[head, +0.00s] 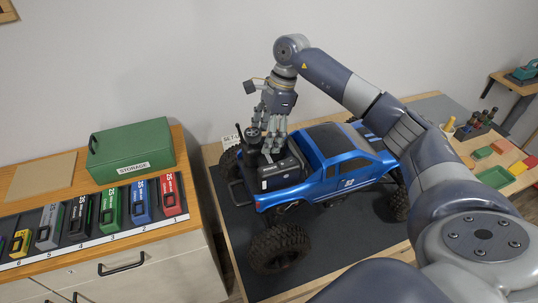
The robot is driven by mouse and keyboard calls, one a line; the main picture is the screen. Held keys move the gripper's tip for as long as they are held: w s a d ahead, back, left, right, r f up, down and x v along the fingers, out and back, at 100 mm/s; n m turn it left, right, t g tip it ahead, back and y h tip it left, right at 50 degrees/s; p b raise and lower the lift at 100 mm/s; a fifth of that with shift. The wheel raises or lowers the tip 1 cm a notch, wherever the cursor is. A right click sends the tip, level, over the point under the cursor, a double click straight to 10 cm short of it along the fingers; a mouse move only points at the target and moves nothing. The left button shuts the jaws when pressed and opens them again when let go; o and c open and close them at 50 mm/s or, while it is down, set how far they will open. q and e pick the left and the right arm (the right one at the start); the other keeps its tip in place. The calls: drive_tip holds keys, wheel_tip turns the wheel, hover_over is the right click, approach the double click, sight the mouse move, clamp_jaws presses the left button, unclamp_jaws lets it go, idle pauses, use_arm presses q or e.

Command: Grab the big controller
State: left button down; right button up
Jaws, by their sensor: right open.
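A black device that looks like the big controller (283,172) sits in the rear bed of a blue RC crawler truck (345,160). It has a dark upright knob (252,140) on its left side. My right gripper (268,143) points down from above, with its open fingers at the upper edge of the device, beside the knob. The fingers hide part of the device, and I cannot tell whether they touch it. My left gripper is not in view.
The truck stands on a dark mat (237,235) on a wooden table. At left, a bench holds a green storage box (130,150) and a row of coloured, numbered battery packs (110,208). Coloured trays (495,177) and bottles lie at the far right.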

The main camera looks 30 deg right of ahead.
drive_tip(key=shift+a+f, duration=0.1)
drive_tip(key=shift+f, duration=0.45)
drive_tip(key=c, duration=1.4)
